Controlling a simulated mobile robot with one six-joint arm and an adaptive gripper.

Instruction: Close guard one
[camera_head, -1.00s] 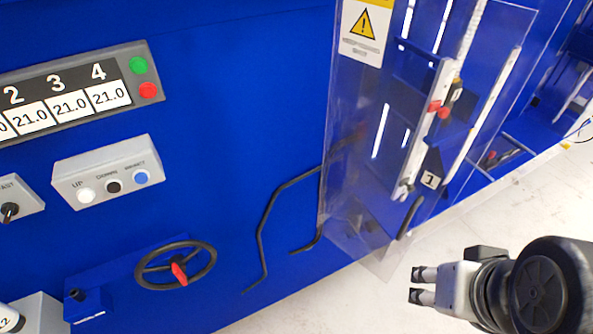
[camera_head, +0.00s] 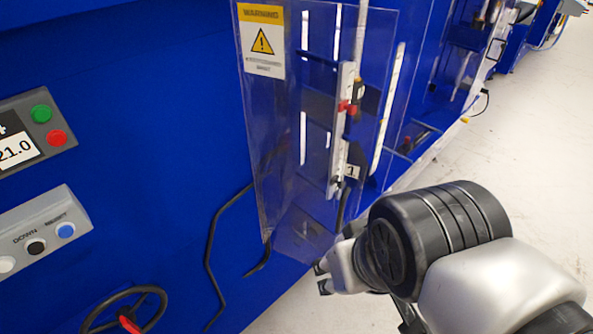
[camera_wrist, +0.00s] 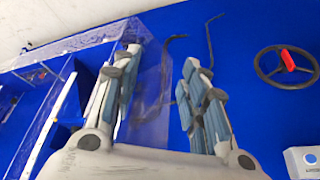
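Guard one is a clear panel (camera_head: 285,135) with a yellow warning label (camera_head: 262,42). It stands in front of the blue machine at the station marked 1 (camera_head: 351,171), whose parts show through it. My gripper (camera_head: 323,278) is low, by the guard's lower right corner, with its fingers pointing left. In the wrist view the two fingers (camera_wrist: 165,75) are spread apart with nothing held between them. The clear panel (camera_wrist: 152,110) shows behind and beside the left finger there. I cannot tell whether a finger touches it.
A bent black rod handle (camera_head: 212,250) is on the blue front left of the guard. A handwheel with a red knob (camera_head: 127,320), a button box (camera_head: 40,232) and a display panel (camera_head: 35,135) are farther left. Pale floor (camera_head: 520,150) is open to the right.

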